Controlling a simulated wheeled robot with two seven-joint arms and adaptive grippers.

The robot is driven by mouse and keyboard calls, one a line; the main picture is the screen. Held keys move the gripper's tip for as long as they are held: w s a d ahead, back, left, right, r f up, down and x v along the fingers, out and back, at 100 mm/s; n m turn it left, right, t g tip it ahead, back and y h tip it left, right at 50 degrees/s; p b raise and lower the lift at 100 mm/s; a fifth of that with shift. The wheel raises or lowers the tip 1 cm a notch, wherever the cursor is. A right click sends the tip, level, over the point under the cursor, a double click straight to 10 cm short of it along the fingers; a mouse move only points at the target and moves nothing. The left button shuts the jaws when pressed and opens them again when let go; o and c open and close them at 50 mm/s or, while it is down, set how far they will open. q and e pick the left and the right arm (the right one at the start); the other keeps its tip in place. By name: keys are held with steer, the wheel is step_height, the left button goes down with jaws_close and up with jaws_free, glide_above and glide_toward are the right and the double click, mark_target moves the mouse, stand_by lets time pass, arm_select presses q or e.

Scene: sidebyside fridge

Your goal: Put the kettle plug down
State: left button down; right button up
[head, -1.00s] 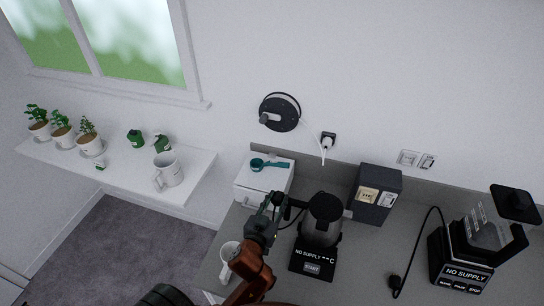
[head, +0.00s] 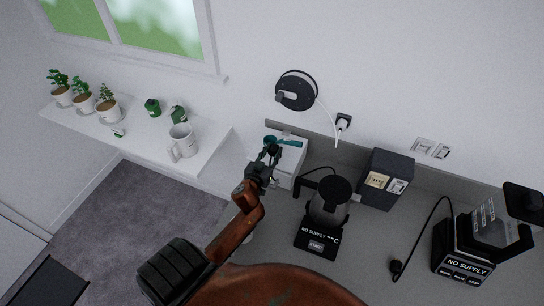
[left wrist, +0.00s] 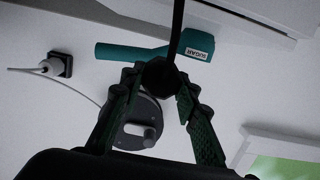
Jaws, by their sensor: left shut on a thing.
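My left gripper (head: 268,164) is shut on the black kettle plug (left wrist: 158,76), seen between the fingertips in the left wrist view. Its black cord (left wrist: 177,28) runs from the plug to the top edge of that view. In the head view the gripper is at the front left of a white box (head: 287,174), with a teal scoop (head: 284,140) on its top. The kettle (head: 326,205) stands on its black base (head: 316,241), which reads NO SUPPLY, right of the gripper. I cannot tell whether the plug touches anything. My right gripper is not in view.
A white plug sits in a wall socket (head: 343,121) below a round black reel (head: 296,90). A dark box (head: 385,178) and a blender (head: 468,252) stand farther right; a black plug (head: 396,267) lies beside the blender.

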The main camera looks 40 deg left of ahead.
mark_target(272, 160)
arm_select(q)
steer(key=shift+w+a+f, duration=0.25)
steer(key=shift+a+f, duration=0.1)
steer(key=shift+f, duration=0.2)
step_height(272, 160, down, 2)
steer(key=shift+a+f, duration=0.1)
steer(key=shift+f, duration=0.5)
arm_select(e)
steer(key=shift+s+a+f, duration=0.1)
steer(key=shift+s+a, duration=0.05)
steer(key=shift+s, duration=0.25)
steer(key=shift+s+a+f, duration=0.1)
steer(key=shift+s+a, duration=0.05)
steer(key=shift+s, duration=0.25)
arm_select(q)
steer(key=shift+f, duration=0.2)
steer(key=c, duration=1.8)
jaws_free()
steer(key=o, duration=0.3)
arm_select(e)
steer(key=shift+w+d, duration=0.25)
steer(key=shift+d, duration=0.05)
